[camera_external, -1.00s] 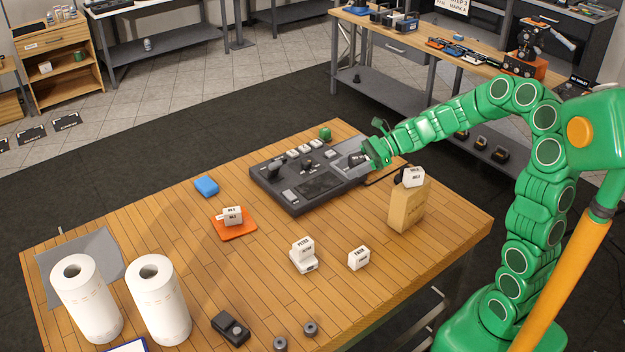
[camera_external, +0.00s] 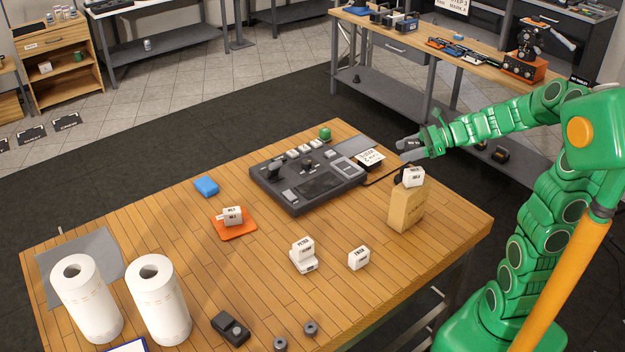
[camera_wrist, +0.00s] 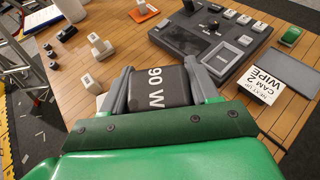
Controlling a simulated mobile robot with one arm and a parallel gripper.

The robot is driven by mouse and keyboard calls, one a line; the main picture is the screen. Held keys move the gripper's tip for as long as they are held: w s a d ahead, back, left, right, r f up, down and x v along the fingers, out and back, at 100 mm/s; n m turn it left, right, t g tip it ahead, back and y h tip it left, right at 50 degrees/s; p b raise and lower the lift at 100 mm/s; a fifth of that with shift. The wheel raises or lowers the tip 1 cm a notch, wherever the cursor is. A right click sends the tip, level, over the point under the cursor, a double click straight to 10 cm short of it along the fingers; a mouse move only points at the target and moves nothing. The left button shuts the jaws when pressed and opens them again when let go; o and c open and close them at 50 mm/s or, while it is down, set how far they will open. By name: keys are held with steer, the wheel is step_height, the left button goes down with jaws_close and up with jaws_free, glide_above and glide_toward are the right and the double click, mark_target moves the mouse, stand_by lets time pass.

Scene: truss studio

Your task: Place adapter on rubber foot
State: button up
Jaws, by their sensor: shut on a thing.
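A dark adapter marked "90 W" (camera_wrist: 160,88) is between the two grey jaws of my gripper in the wrist view. My gripper (camera_external: 410,150) is shut on it, raised near the far right table edge in the external view; the adapter is hard to make out there. Two small dark grey round feet, which look like the rubber feet, stand at the near edge of the table, one left (camera_external: 281,344) and one right (camera_external: 310,328). They are well away from my gripper. Small dark pieces also show at the left of the wrist view (camera_wrist: 52,65).
A dark control console (camera_external: 305,180) is at the table's far side, with a white card (camera_external: 370,159) beside it. A brown block (camera_external: 407,207) with a white label block on top stands near my arm. White blocks (camera_external: 303,250) and paper rolls (camera_external: 158,300) stand nearer; bare wood lies between.

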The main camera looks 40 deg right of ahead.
steer(key=s+d+m+t+h, duration=0.1)
steer(key=s+d+m, duration=0.1)
steer(key=s+d, duration=0.4)
steer(key=w+d+f, duration=0.1)
steer(key=w+f, duration=0.1)
steer(key=w, duration=0.2)
steer(key=w+d+f, duration=0.1)
steer(key=w+f, duration=0.2)
steer(key=w, duration=0.2)
steer(key=w+d+f, duration=0.1)
steer(key=w+f, duration=0.2)
steer(key=w, duration=0.2)
steer(key=shift+d+f, duration=0.2)
steer(key=shift+f, duration=0.05)
steer(key=shift+w+d+f, duration=0.15)
steer(key=shift+w+f, duration=0.3)
steer(key=shift+f, duration=1.6)
steer(key=shift+f, duration=0.15)
steer(key=o, duration=1.1)
